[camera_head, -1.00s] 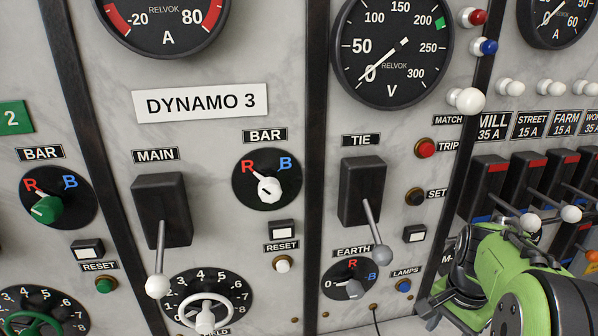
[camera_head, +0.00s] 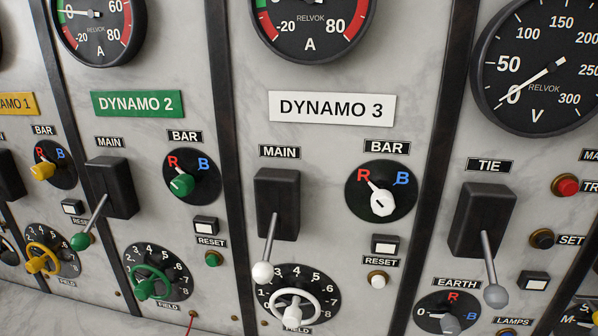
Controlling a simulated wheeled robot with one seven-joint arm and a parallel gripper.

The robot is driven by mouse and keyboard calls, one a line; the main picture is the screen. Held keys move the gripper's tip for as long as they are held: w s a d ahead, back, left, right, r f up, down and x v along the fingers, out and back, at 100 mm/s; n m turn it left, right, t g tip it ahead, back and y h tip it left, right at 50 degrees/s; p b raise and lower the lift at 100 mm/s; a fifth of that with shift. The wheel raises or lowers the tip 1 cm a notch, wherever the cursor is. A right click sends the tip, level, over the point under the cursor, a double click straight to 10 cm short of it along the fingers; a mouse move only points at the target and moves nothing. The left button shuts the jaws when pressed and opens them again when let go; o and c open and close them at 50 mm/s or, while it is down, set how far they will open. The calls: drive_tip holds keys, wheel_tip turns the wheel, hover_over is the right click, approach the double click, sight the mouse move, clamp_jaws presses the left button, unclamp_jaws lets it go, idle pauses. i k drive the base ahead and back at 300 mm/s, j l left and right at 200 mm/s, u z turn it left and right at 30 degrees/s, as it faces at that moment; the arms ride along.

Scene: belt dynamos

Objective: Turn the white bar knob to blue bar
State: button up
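The white bar knob (camera_head: 382,203) sits on a round black dial (camera_head: 396,180) under the BAR label, on the DYNAMO 3 panel right of centre. Its pointer is tilted up and left to the red R (camera_head: 363,175). The blue B (camera_head: 403,178) is at the dial's upper right. Nothing touches the knob. My gripper is not in view.
Left of the knob is the MAIN lever (camera_head: 266,250) with a white ball end; the TIE lever (camera_head: 490,270) juts out at right. Below are a white field handwheel (camera_head: 294,306) and a white reset button (camera_head: 377,279). DYNAMO 2 has a green bar knob (camera_head: 181,185).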

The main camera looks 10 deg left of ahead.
sight(382, 204)
drive_tip(key=j+u, duration=0.35)
drive_tip(key=i+j+u, duration=0.1)
drive_tip(key=j+u, duration=0.3)
drive_tip(key=i+j+u, duration=0.15)
drive_tip(key=j+u, duration=0.2)
drive_tip(key=i+j+u, duration=0.25)
drive_tip(key=k+l+z, duration=0.25)
drive_tip(key=j, duration=0.1)
